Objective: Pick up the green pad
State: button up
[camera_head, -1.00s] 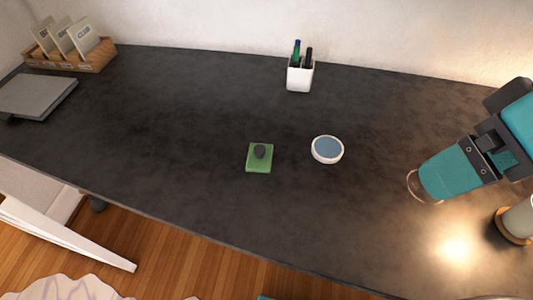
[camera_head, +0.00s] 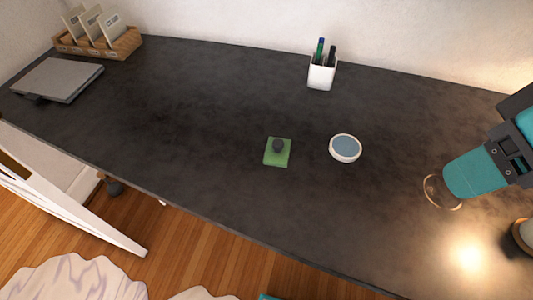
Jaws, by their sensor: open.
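The green pad (camera_head: 271,158) is a small flat square lying on the dark desk (camera_head: 200,120), near the middle of the head view. A small dark grey rounded object (camera_head: 278,145) sits on top of it and covers part of its surface.
A white round dish (camera_head: 345,148) with a blue-grey top lies just right of the pad. Behind stands a white pen cup (camera_head: 321,76). A grey laptop-like slab (camera_head: 60,80) and wooden card holder (camera_head: 100,43) are far left.

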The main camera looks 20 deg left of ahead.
aim_at(278, 151)
jog(key=u, duration=0.85)
jog(key=k, duration=1.1)
jog(key=u, duration=1.75)
jog(key=i, duration=1.3)
jog(key=z, duration=0.45)
jog(key=i, duration=0.65)
jog(key=z, duration=1.15)
jog(key=i, duration=0.5)
jog(key=z, duration=0.45)
